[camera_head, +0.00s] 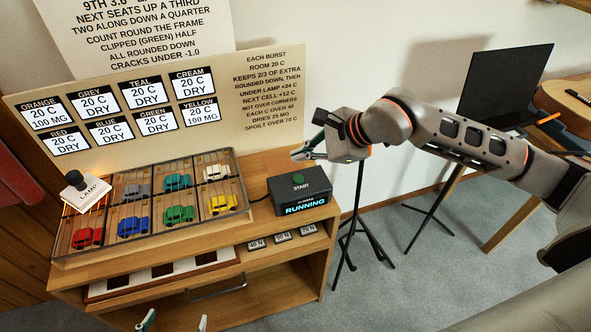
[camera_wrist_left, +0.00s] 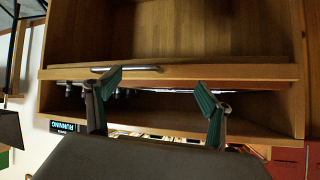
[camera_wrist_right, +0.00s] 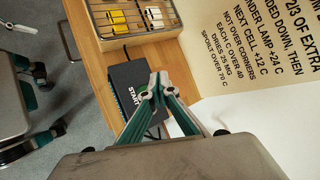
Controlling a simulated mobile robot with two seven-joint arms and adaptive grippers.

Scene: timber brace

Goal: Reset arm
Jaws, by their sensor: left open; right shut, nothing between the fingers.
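My right arm (camera_head: 470,140) reaches in from the right in the head view. Its gripper (camera_head: 296,154) is shut and empty, in the air just above and behind the black START box (camera_head: 300,191), whose display reads RUNNING. In the right wrist view the shut fingertips (camera_wrist_right: 158,82) appear in front of the START box (camera_wrist_right: 128,75); contact cannot be told. My left gripper (camera_head: 172,322) shows only its fingertips at the bottom edge of the head view. In the left wrist view its fingers (camera_wrist_left: 160,90) are apart, with nothing between them, facing the wooden cabinet (camera_wrist_left: 200,72).
A printed board (camera_head: 150,105) stands behind. A dark tripod stand (camera_head: 352,225) is right of the cabinet.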

